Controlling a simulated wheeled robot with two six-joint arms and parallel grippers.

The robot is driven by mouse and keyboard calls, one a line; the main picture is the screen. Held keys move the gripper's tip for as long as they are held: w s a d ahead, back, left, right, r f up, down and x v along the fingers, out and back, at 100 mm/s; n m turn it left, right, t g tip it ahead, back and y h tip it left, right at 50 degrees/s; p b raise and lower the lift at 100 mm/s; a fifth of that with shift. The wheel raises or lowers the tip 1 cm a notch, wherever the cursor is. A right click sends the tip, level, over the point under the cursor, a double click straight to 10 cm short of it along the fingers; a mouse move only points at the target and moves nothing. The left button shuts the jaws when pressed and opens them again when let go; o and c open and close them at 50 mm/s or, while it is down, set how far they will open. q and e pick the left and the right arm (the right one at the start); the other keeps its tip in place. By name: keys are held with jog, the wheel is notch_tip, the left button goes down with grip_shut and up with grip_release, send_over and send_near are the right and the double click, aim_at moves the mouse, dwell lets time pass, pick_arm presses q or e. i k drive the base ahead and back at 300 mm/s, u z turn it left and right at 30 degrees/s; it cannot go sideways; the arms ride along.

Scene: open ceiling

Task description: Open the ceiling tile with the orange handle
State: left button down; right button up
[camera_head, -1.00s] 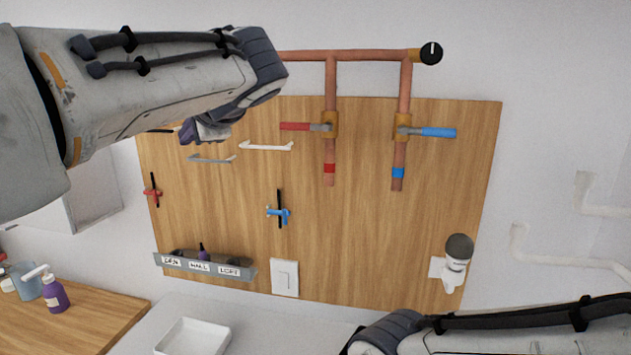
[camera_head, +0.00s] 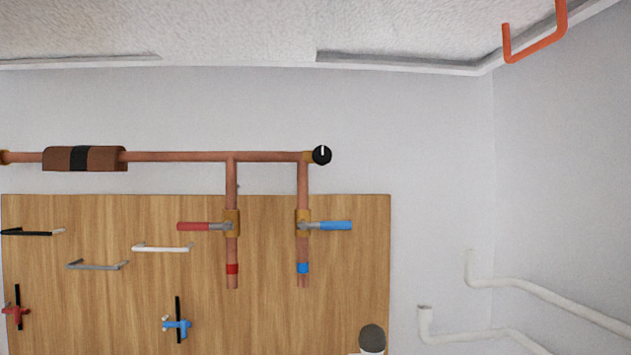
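The orange handle (camera_head: 536,47) is a bent bar hanging below the ceiling at the top right, partly cut off by the frame's top edge. The textured white ceiling (camera_head: 230,32) spans the top, with a raised pale frame edge (camera_head: 400,63) along the wall side. Most of the tile that bears the handle is out of frame, so I cannot tell its outline or whether it is open. Neither of my grippers shows now.
A wooden board (camera_head: 110,290) on the wall carries red (camera_head: 200,226) and blue (camera_head: 335,225) valve levers, with copper piping (camera_head: 190,157) above. White pipes (camera_head: 530,292) run along the lower right. The space below the orange handle looks clear.

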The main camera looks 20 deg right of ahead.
aim_at(464, 30)
jog(key=u, duration=0.95)
jog(key=i, duration=0.3)
jog(key=z, duration=2)
